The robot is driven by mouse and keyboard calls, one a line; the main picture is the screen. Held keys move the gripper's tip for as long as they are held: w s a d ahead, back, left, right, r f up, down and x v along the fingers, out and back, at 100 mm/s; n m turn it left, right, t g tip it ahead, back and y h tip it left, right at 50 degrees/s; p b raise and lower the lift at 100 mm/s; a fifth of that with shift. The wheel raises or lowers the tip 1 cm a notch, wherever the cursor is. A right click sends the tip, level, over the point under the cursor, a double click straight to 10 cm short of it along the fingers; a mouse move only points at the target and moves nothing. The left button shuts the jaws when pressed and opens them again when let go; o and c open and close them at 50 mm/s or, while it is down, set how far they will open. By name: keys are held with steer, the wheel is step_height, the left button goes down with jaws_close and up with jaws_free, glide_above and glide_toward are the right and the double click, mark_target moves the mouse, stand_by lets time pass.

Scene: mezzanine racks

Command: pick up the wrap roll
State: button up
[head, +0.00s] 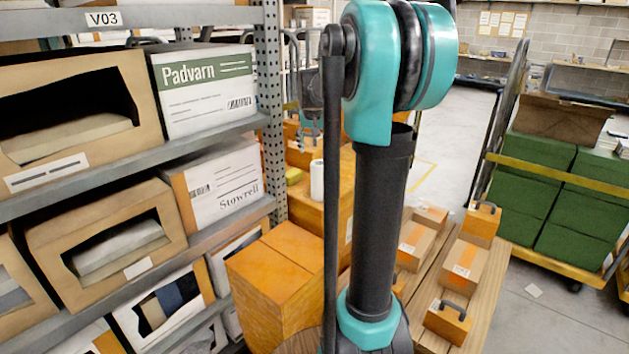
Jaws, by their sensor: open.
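A white upright roll, which looks like the wrap roll (317,181), stands on top of an orange-brown box in the middle of the head view, just left of my arm. It shows as a small pale cylinder. My teal and black arm rises through the middle of the picture and covers part of what is behind it. I cannot make out my gripper in this view, nor anything held by it.
A metal rack (196,136) with open cartons fills the left. Large orange boxes (278,285) stand beside it. Right of my arm, a wooden pallet (492,300) bears small cartons. A cart with green crates (585,225) stands far right. Open floor (455,128) lies behind.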

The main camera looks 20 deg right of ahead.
mark_target(320, 164)
steer(key=x, duration=0.3)
steer(key=w+x, duration=0.1)
steer(key=x, duration=0.3)
steer(key=w+d+r+x, duration=0.1)
steer(key=x, duration=0.3)
steer(key=shift+w+f, duration=0.25)
steer(key=shift+x, duration=2.75)
steer(key=shift+w+r, duration=0.1)
steer(key=c, duration=1.5)
steer(key=shift+c, duration=0.2)
step_height(320, 164, up, 20)
